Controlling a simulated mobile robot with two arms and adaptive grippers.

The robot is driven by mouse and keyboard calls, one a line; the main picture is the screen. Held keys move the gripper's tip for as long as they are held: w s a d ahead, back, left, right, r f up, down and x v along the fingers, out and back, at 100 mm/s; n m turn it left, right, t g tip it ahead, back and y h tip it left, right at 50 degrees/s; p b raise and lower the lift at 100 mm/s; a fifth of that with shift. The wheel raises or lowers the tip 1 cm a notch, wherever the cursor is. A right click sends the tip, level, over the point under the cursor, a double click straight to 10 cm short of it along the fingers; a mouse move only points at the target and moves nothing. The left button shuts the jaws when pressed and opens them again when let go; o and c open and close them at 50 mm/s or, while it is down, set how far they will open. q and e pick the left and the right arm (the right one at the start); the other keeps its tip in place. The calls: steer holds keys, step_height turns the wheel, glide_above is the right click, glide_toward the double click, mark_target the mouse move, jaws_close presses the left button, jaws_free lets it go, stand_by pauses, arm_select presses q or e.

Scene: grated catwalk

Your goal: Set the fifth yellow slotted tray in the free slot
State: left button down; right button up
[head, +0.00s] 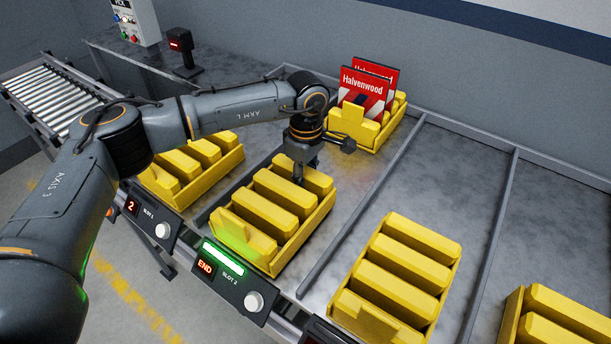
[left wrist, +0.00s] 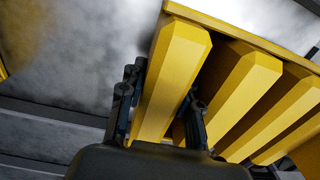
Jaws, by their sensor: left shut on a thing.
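A yellow slotted tray (head: 281,262) sits behind the panel marked Slot 2, between two dividers. It looks level and holds no boxes; I cannot tell whether its underside fully touches the surface. My left gripper (head: 306,178) reaches down over its rear end. In the left wrist view the fingers (left wrist: 160,108) straddle the end yellow rib (left wrist: 176,75) and are shut on it. Other yellow trays stand at Slot 1 (head: 214,177), in the lane to the right (head: 441,297) and at the right edge (head: 512,312). My right gripper is not in view.
Another yellow tray (head: 386,133) at the back holds red Halvenwood boxes (head: 362,92). The Slot 2 panel (head: 232,283) shows END and a lit green bar. Metal dividers (head: 362,213) separate the lanes. A roller conveyor (head: 48,92) is at left. The lane behind the right-hand trays is bare.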

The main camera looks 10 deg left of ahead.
arm_select(q)
steer(key=shift+f, duration=0.55)
steer(key=c, duration=1)
jaws_free()
steer(key=shift+o, duration=0.2)
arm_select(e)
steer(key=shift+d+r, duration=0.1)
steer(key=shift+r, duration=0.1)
arm_select(q)
steer(key=shift+r, duration=0.1)
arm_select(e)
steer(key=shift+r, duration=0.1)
arm_select(q)
step_height(320, 180, up, 11)
steer(key=b, duration=0.4)
steer(key=shift+w, duration=0.15)
steer(key=shift+r, duration=0.6)
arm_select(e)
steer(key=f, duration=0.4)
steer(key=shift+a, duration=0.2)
